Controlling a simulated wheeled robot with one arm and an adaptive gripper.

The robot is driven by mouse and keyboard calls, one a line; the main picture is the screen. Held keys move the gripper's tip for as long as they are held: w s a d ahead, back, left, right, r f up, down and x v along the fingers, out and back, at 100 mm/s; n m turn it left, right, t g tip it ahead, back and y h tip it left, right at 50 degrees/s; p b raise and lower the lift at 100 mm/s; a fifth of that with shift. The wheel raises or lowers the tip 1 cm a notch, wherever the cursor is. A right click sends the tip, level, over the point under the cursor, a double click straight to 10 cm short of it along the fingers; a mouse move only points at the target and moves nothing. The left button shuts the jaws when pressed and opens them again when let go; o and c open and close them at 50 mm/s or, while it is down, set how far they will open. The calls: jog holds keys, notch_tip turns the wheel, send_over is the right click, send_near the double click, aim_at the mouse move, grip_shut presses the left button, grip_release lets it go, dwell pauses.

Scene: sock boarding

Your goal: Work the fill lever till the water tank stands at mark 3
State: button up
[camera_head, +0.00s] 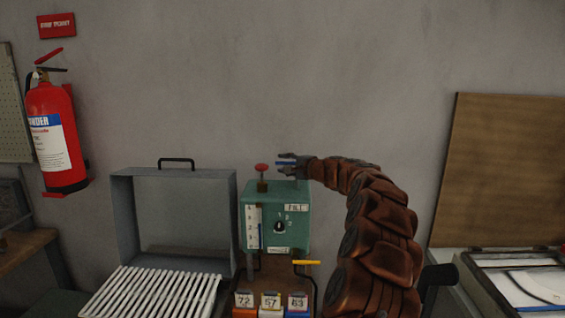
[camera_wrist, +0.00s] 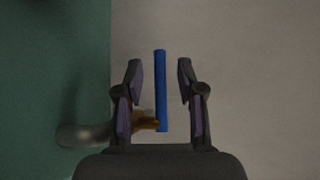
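A teal machine box (camera_head: 291,238) stands in the middle of the head view, with a small FILL label (camera_head: 296,208) on its front. A white gauge strip (camera_head: 252,222) with marks runs down its left side; the water level is too small to read surely. My gripper (camera_head: 288,163) is above the box top. It is open, with its fingers on either side of a blue bar (camera_wrist: 160,90), likely the fill lever's handle. In the wrist view, gaps show between the bar and both fingers. A brass-coloured stem (camera_wrist: 146,124) meets the bar near its lower end.
A red knob (camera_head: 262,167) stands on the box just left of my gripper. A dark dial (camera_head: 280,227) is on the box front. A yellow handle (camera_head: 306,262) and numbered tags (camera_head: 270,301) are below. A grey open case (camera_head: 123,222) with white slats (camera_head: 150,293) stands left.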

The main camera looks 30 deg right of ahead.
jog(key=shift+w+a+f, duration=0.15)
jog(key=shift+w+a, duration=0.05)
jog(key=shift+w, duration=0.7)
grip_shut()
